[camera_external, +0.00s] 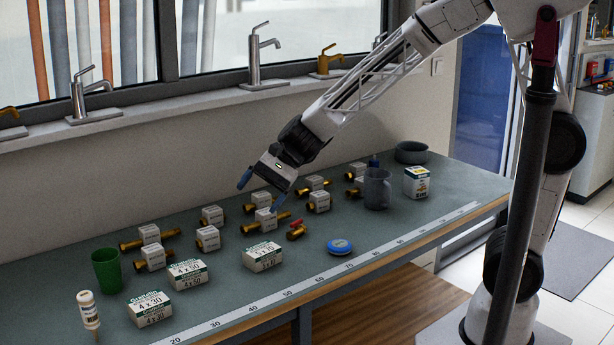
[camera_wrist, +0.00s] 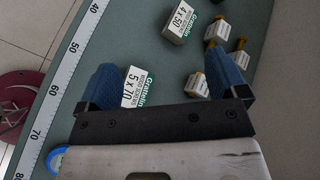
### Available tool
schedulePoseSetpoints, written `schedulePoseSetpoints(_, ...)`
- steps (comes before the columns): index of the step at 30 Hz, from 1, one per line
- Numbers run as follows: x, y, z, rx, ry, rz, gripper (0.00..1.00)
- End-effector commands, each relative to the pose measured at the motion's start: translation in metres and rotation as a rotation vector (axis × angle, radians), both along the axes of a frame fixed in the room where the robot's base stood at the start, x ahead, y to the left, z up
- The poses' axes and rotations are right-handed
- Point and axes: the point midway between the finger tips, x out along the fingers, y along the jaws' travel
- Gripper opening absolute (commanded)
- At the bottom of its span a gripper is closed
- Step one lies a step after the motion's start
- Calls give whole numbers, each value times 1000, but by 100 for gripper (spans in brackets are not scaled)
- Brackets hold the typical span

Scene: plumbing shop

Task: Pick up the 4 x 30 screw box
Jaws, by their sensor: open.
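My gripper (camera_external: 261,193) is open and empty, above the brass fittings at the middle of the bench, well to the right of the 4 x 30 box. In the wrist view its blue fingers (camera_wrist: 164,82) are spread apart, with the 5 x 70 box (camera_wrist: 137,88) below and between them. The 4 x 50 box (camera_wrist: 181,28) lies farther off.
A 4 x 50 box (camera_external: 188,274) and a 5 x 70 box (camera_external: 262,256) lie right of the 4 x 30 box. A ruler strip (camera_external: 330,274) runs along the front edge.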

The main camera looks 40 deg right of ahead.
Motion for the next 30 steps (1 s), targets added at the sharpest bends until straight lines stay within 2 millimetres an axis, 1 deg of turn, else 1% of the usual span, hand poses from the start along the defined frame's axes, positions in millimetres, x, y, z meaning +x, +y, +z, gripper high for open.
schedulePoseSetpoints(1, 1, 21, -9, 18, 42, -19, 92)
schedulePoseSetpoints(2, 2, 31, -13, 29, 66, -34, 92)
schedulePoseSetpoints(3, 3, 46, -18, 45, 98, -53, 92)
schedulePoseSetpoints(5, 4, 68, -28, 65, 149, -85, 92)
schedulePoseSetpoints(9, 5, 118, -52, 107, 265, -158, 92)
schedulePoseSetpoints(15, -2, 185, -91, 154, 430, -266, 92)
schedulePoseSetpoints(18, -6, 212, -110, 168, 501, -314, 92)
schedulePoseSetpoints(21, -10, 231, -124, 178, 551, -352, 92)
schedulePoseSetpoints(24, -13, 243, -133, 184, 582, -375, 92)
schedulePoseSetpoints(30, -15, 250, -138, 188, 602, -392, 92)
